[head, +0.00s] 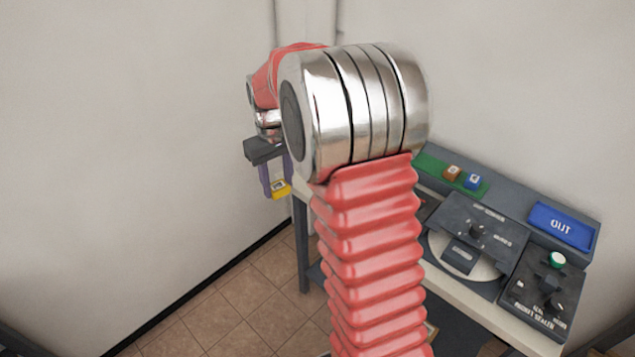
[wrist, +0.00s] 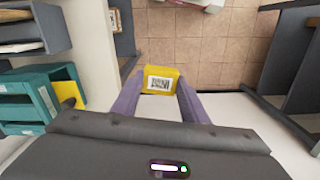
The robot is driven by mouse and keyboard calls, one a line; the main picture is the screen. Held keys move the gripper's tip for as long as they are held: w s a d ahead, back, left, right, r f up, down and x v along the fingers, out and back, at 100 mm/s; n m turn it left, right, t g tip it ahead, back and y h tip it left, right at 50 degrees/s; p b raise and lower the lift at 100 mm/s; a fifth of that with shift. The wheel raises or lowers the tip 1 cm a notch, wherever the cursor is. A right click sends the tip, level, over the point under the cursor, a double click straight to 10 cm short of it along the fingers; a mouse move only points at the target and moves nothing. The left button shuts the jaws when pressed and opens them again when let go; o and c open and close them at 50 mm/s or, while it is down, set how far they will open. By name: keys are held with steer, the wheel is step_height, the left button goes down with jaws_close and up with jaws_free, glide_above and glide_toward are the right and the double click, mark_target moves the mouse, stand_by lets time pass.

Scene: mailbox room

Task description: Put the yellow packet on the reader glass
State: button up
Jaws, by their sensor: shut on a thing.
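My gripper (head: 272,182) has purple fingers and hangs left of the table in the head view. It is shut on the yellow packet (head: 282,190), held in the air at the fingertips. In the wrist view the packet (wrist: 149,74) shows a white label with a black code, facing the camera, between the fingers of my gripper (wrist: 158,88). I cannot make out the reader glass for sure. A dark device with a pale round plate (head: 436,243) stands on the table, partly hidden by my arm.
A green tray (head: 430,165) holds a brown packet (head: 452,172) and a blue packet (head: 473,181). A blue OUT tray (head: 562,225) and a button panel (head: 543,297) stand at the right. The wrist view shows teal trays (wrist: 25,107) at left and open tiled floor (wrist: 200,50).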

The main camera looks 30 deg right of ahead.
steer(key=w+a, duration=0.3)
steer(key=a, duration=0.3)
steer(key=w+a, duration=0.3)
steer(key=a, duration=0.4)
steer(key=shift+w+m, duration=0.3)
steer(key=shift+s+a+r, duration=0.1)
steer(key=shift+s, duration=0.05)
